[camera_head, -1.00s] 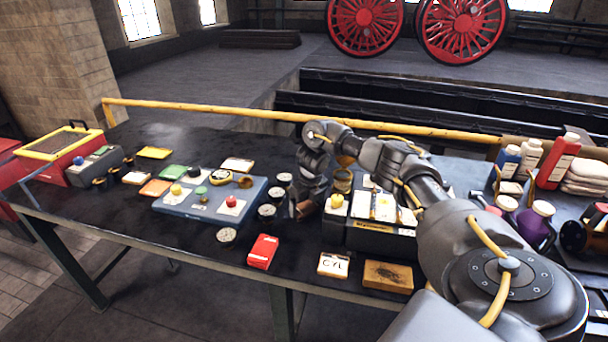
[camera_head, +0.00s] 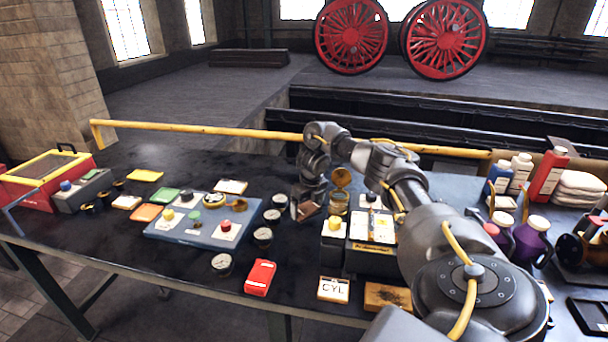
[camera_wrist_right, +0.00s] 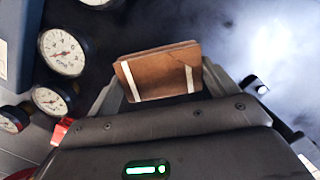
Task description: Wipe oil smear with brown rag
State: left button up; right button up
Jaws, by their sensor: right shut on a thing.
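My right gripper (camera_head: 308,203) is shut on a folded brown rag (camera_head: 309,211), low over the dark bench top (camera_head: 185,262), right of several round gauges. I cannot tell whether the rag touches the bench. I cannot make out a distinct oil smear; the bench surface looks dark and mottled, with a bright sheen at upper right in the wrist view. My left gripper is not in view.
Gauges (camera_head: 263,237) stand close left of the rag. A blue panel with buttons (camera_head: 185,236) is further left. A black box with a yellow button (camera_head: 368,262) is close right. A red packet (camera_head: 260,277) lies in front. A yellow rail (camera_head: 220,133) runs behind the bench.

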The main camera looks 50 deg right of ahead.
notch_tip(320, 180, up, 2)
jog(key=shift+a+r+p, duration=0.1)
jog(key=shift+r+p, duration=0.05)
jog(key=shift+p, duration=0.55)
jog(key=shift+w+r+p, duration=0.1)
jog(key=shift+r+p, duration=0.55)
jog(key=shift+p, duration=0.1)
jog(key=shift+r+p, duration=0.65)
jog(key=shift+r, duration=0.05)
